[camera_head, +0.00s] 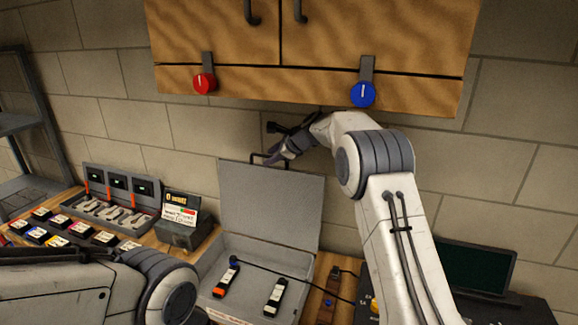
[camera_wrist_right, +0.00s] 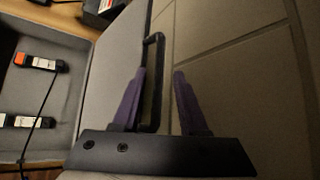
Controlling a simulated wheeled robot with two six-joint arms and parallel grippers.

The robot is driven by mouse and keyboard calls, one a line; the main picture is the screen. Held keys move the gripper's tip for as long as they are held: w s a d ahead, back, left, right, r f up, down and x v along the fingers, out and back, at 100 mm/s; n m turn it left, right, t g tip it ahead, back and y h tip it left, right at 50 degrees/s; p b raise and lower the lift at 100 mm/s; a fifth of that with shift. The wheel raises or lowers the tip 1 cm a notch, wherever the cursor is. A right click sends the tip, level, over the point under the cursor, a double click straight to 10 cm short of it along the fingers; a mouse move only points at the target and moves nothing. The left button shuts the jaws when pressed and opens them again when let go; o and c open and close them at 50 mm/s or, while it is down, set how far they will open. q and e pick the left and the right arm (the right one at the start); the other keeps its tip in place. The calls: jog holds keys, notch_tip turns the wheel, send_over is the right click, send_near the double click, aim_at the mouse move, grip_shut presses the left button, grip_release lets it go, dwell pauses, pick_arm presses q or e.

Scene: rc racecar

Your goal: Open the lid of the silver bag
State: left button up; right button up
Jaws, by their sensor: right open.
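The silver bag is a grey hard case on the bench, and its tray (camera_head: 245,247) is open to view. Its lid (camera_head: 270,205) stands upright against the wall side, with a dark handle (camera_head: 268,159) on its top edge. My right gripper (camera_head: 274,146) is open at this handle. In the right wrist view the handle (camera_wrist_right: 154,80) lies between the two purple fingers (camera_wrist_right: 158,88), nearer the left one, and the fingers are apart. The lid's inner face (camera_wrist_right: 108,80) shows beside it. My left arm shows at lower left, but its gripper is out of view.
Two small devices, one orange-tipped (camera_head: 226,281) and one white (camera_head: 275,296), lie in the tray with a dark cable. A wooden cabinet (camera_head: 310,50) with red and blue knobs hangs above my right arm. A small box (camera_head: 180,225) and a battery rack stand left; a dark monitor (camera_head: 475,265) stands right.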

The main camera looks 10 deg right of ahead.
jog(key=s+d+r+b, duration=0.1)
jog(key=s+d+b, duration=0.5)
jog(key=s, duration=0.5)
jog(key=shift+d+r+b, duration=0.15)
jog(key=shift+d+b, duration=0.1)
jog(key=shift+b, duration=0.4)
jog(key=shift+s, duration=0.1)
jog(key=s+a+f+n+g, duration=0.35)
jog(key=s+a+n, duration=0.35)
jog(key=s+a, duration=0.25)
jog(key=s+a+f+n+g, duration=0.2)
jog(key=s+a+f+n, duration=0.2)
jog(key=s+a+n, duration=0.5)
jog(key=s+d+f+n+g+h, duration=0.1)
jog(key=s+f+n, duration=0.2)
jog(key=s, duration=0.5)
jog(key=s+d+f+n+g+h, duration=0.1)
jog(key=s+f+n+h, duration=0.1)
jog(key=s+n, duration=0.3)
jog(key=s+d+f+n+g+h, duration=0.1)
jog(key=s+f+n, duration=0.3)
jog(key=s, duration=0.9)
jog(key=shift+s+d+f+n, duration=0.2)
jog(key=shift+d+f+n, duration=0.2)
jog(key=shift+d+n, duration=0.15)
